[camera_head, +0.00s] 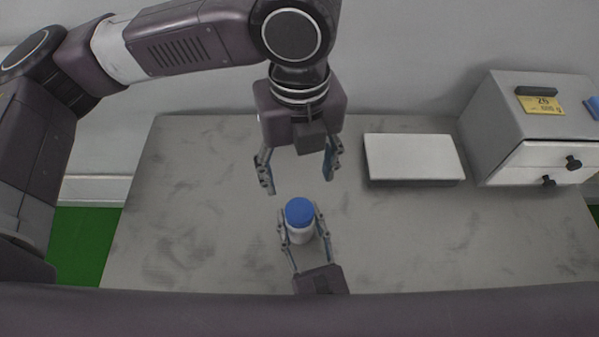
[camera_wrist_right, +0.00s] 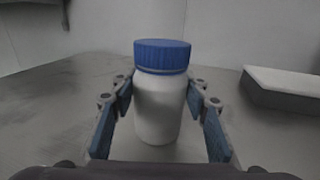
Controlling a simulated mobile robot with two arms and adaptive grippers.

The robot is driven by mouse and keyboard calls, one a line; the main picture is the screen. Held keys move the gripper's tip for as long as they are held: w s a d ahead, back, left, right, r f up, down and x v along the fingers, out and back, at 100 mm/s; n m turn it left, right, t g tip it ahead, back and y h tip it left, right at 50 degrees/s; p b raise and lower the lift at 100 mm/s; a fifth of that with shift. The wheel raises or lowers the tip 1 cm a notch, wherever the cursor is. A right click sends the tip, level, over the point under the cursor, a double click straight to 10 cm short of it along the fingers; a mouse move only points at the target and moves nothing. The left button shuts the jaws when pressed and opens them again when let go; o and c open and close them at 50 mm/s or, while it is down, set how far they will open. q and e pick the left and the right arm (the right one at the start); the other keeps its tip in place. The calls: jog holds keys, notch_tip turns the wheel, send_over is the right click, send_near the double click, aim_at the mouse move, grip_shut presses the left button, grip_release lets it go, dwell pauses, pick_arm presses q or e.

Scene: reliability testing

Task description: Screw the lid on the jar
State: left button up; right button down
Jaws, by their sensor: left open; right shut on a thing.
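A white jar (camera_head: 300,234) stands upright on the grey table, with a blue ribbed lid (camera_head: 299,211) sitting level on its top. The right wrist view shows the jar (camera_wrist_right: 158,108) and the lid (camera_wrist_right: 162,55) close up, with a thin line between lid and jar. My right gripper (camera_head: 301,222) is low, its two fingers around the jar's sides below the lid, shut on the jar. My left gripper (camera_head: 298,185) is open and empty, pointing down above and behind the jar, its fingers spread wider than the lid. How far the lid is threaded cannot be told.
A flat white box (camera_head: 412,157) lies on the table (camera_head: 190,200) right of my left gripper. A grey drawer cabinet (camera_head: 525,120) with a yellow label stands at the back right. The table's left side and front right are clear.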

jog(key=c, duration=1)
grip_release()
jog(key=shift+c, duration=0.2)
jog(key=v, duration=1.2)
